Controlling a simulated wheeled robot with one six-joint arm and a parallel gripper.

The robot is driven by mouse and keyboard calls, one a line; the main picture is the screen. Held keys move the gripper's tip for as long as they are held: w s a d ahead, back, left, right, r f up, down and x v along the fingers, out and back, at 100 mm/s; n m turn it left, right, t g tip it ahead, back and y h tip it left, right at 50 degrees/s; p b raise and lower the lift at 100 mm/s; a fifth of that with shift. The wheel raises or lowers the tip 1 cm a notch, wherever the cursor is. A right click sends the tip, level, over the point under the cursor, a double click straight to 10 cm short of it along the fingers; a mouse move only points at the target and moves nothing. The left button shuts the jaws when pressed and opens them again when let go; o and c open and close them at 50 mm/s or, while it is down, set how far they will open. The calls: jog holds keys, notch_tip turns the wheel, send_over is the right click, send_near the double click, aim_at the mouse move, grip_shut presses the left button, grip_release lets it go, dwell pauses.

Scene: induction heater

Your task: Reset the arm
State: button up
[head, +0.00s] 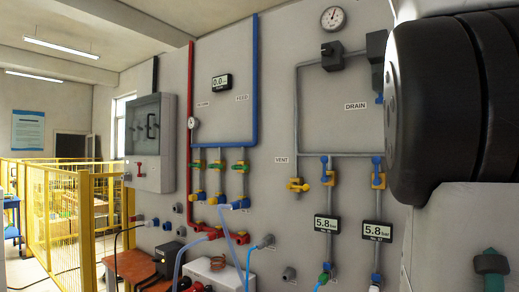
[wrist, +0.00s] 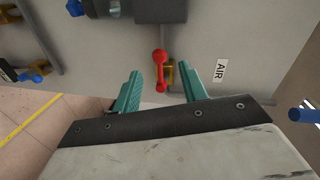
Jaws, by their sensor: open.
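My gripper (wrist: 160,74) shows in the wrist view with its two teal fingers spread apart. No object is held between them. A red valve handle (wrist: 159,68) on the wall appears in the gap between the fingertips; I see no finger clearly touching it. The exact distance from fingers to handle cannot be told.
The wall panel carries red and blue pipes (head: 255,80), yellow and blue valves, and pressure displays (head: 327,224). An AIR label (wrist: 221,70) is right of the red handle. A yellow fence (head: 85,215), an orange-brown table (head: 135,264) and hoses stand left and below.

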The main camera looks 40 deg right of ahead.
jog(key=w+d+f+n+y, duration=0.1)
jog(key=w+f+n+y, duration=0.2)
jog(key=f, duration=0.5)
jog(key=w+d+f+n+y, duration=0.1)
jog(key=w+f+n, duration=0.1)
jog(key=f+n, duration=0.45)
jog(key=w+a+f+n+y, duration=0.35)
jog(key=a+f, duration=0.25)
jog(key=f, duration=0.5)
jog(key=w+a+f+n+y, duration=0.2)
jog(key=w+a+f+n, duration=0.15)
jog(key=a+f, duration=0.6)
jog(key=s+a+f+n+g+y, duration=0.1)
jog(key=s+a+f+n, duration=0.2)
jog(key=a+f, duration=0.5)
jog(key=s+a+f+n+g+y, duration=0.1)
jog(key=s+a+f+n, duration=0.3)
jog(key=a+f, duration=0.5)
jog(key=s+a+f+n+g+y, duration=0.1)
jog(key=s+a+f+n+y, duration=0.2)
jog(key=a+f+n, duration=0.4)
jog(key=shift+s+a+f, duration=0.25)
jog(key=shift+a+f, duration=0.45)
jog(key=shift+f, duration=2.65)
